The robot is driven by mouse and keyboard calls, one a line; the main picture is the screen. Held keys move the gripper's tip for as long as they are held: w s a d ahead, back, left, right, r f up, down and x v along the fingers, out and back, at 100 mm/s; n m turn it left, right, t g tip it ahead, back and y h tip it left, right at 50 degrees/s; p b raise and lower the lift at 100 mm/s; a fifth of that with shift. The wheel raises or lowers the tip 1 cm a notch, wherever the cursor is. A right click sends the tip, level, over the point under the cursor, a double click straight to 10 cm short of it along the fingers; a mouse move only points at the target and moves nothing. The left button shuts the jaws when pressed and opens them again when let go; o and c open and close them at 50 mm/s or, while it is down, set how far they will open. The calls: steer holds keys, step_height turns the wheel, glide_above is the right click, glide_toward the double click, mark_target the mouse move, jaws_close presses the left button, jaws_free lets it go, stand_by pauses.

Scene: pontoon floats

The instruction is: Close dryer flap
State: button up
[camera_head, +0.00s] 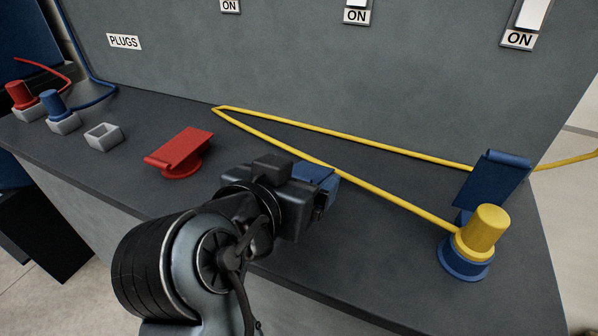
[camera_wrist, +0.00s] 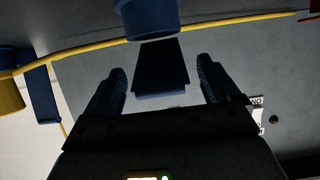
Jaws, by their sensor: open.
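A blue flap (camera_wrist: 160,75) on a round blue base (camera_wrist: 146,18) shows between the fingers of my gripper (camera_wrist: 162,66) in the wrist view. The fingers are spread, one on each side of the flap, with a visible gap on both sides. In the head view, my gripper (camera_head: 322,200) is over the middle of the dark counter, and a blue piece (camera_head: 316,178), apparently this flap, shows just beyond it. My gripper and wrist hide the base there, so its tilt is hard to tell.
At right, another blue flap (camera_head: 492,180) stands raised behind a plugged-in yellow plug (camera_head: 485,232). Its yellow cable (camera_head: 380,193) runs behind my gripper. A red flap (camera_head: 180,150) sits left, lying low over its base. An empty grey socket (camera_head: 103,137) and red and blue plugs are farther left.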

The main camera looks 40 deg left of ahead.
steer(key=shift+w+a+f, duration=0.1)
steer(key=shift+w+f, duration=0.1)
steer(key=shift+w, duration=0.2)
steer(key=shift+c, duration=0.2)
steer(key=c, duration=1.5)
steer(key=b, duration=0.1)
steer(key=f+t+b, duration=0.1)
steer(key=b, duration=0.1)
steer(key=shift+s+f, duration=0.15)
steer(key=shift+f, duration=0.1)
steer(key=b, duration=0.2)
steer(key=t+b, duration=0.1)
steer(key=b, duration=0.1)
steer(key=shift+s+f+t+y, duration=0.2)
steer(key=shift+f+t+y, duration=0.1)
steer(key=shift+r, duration=0.1)
steer(key=o, duration=1.5)
steer(key=shift+o, duration=0.2)
